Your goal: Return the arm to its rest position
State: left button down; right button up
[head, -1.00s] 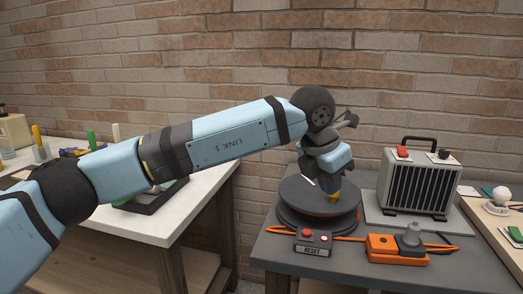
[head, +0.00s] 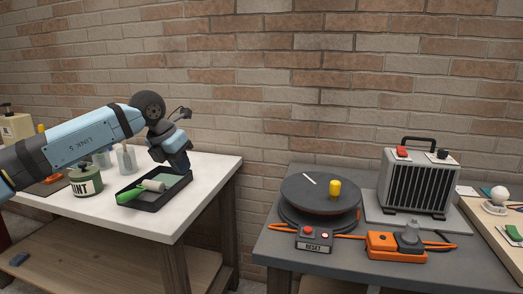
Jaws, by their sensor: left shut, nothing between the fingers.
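My left arm comes in from the left of the head view, over the white table. My left gripper (head: 181,166) points down above the far right part of the black paint tray (head: 153,203). It is shut and empty. I cannot tell its exact height above the tray. My right gripper does not show.
A green-handled roller (head: 135,192) lies in the tray. A paint tin (head: 85,182) stands beside it. On the grey table (head: 290,262) are a black turntable (head: 310,203) with a yellow knob (head: 335,188), a reset box (head: 313,240), an orange socket box (head: 395,248) and a heater (head: 416,182).

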pick_arm(q)
jog(key=s+d+f+n+g+h, duration=0.1)
jog(key=s+d+f+n+h, duration=0.2)
jog(key=s+d+f+h, duration=0.5)
jog(key=s+d+f+n+h, duration=0.3)
jog(key=s+d+f+h, duration=0.25)
jog(key=f, duration=0.45)
jog(key=s+a+f+n+t+y, duration=0.4)
jog(key=s+a+f+n+y, duration=0.3)
jog(key=s+a+f+n, duration=0.55)
jog(key=s+a+f+n+t+y, duration=0.3)
jog(key=s+a+f+n+y, duration=0.3)
jog(key=s+a+f+n, duration=0.65)
jog(key=s+d+r+n+t, duration=0.1)
jog(key=d+r+n+t, duration=0.1)
jog(key=d+n, duration=0.85)
notch_tip(320, 180, up, 17)
jog(key=s+d+m+p, duration=0.1)
jog(key=m+p, duration=0.1)
jog(key=p, duration=2.2)
jog(key=shift+s+d+f+g, duration=0.15)
jog(key=shift+d+f+g, duration=0.05)
jog(key=shift+g, duration=0.1)
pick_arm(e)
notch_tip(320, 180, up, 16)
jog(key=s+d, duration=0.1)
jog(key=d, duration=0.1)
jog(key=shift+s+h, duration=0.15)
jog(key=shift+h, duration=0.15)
